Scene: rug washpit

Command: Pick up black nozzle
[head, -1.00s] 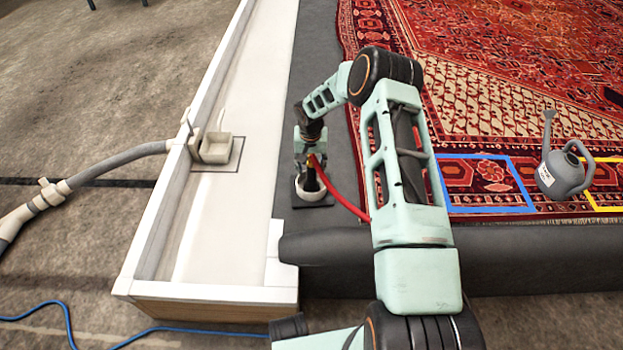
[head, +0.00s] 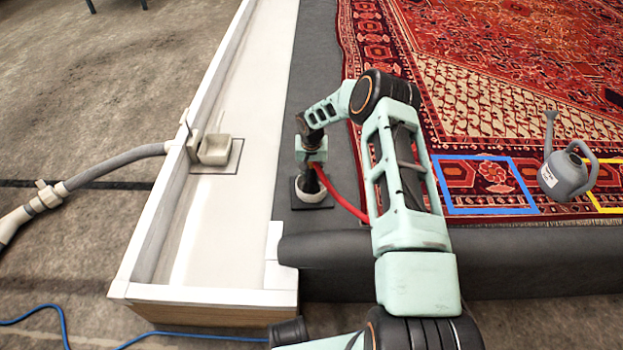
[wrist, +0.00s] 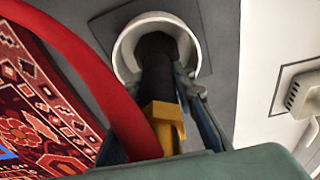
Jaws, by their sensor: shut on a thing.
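The black nozzle (wrist: 157,68) points into a round white cup holder (wrist: 126,53) in the wrist view. It has a brass-coloured fitting (wrist: 163,122) and a red hose on its near end. My gripper (wrist: 180,92) is shut on the nozzle, with a finger showing along its right side. In the head view my gripper (head: 312,163) is above the white holder (head: 313,196), which stands on a dark square plate on the grey border. The nozzle's tip is inside the holder's outline; I cannot tell whether it touches the bottom.
The red hose (head: 345,200) runs from the nozzle towards my arm. A white trough with a small basin (head: 215,150) lies left. On the red rug (head: 470,110) are blue and yellow outlines and a grey watering can (head: 565,177). A grey pipe and blue cable lie at left.

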